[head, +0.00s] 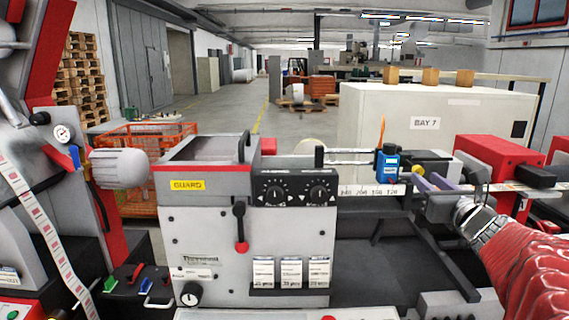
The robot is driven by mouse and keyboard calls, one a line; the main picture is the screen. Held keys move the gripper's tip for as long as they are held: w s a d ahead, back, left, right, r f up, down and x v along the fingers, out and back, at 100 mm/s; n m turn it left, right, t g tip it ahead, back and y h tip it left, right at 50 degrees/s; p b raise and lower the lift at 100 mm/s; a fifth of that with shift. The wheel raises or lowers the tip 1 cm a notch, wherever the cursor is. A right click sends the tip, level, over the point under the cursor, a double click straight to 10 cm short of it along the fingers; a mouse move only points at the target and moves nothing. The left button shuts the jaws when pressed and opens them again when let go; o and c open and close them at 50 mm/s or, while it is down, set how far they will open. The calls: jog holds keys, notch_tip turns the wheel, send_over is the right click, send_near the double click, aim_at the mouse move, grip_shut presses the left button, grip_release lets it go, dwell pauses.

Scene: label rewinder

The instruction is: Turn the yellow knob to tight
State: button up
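A small yellow knob (418,170) shows on the right of the machine, just right of a blue block (387,165) on the rail. It is small in the picture, and I cannot read whether it sits tight or loose. My gripper (463,207) is at the end of my red-sleeved arm at the right, below and to the right of the knob. It appears apart from the knob. Its fingers are too small and too mixed with the machine parts behind them to tell if they are open or shut.
A printed scale (368,191) runs along the rail. A purple-grey part (445,182) and a red housing (492,165) stand close to my gripper. The grey guard box (215,225) with dials fills the middle. A long pale cabinet (390,115) stands behind.

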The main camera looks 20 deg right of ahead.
aim_at(417, 171)
jog(key=shift+x, duration=3.2)
jog(key=shift+c, duration=0.4)
grip_shut()
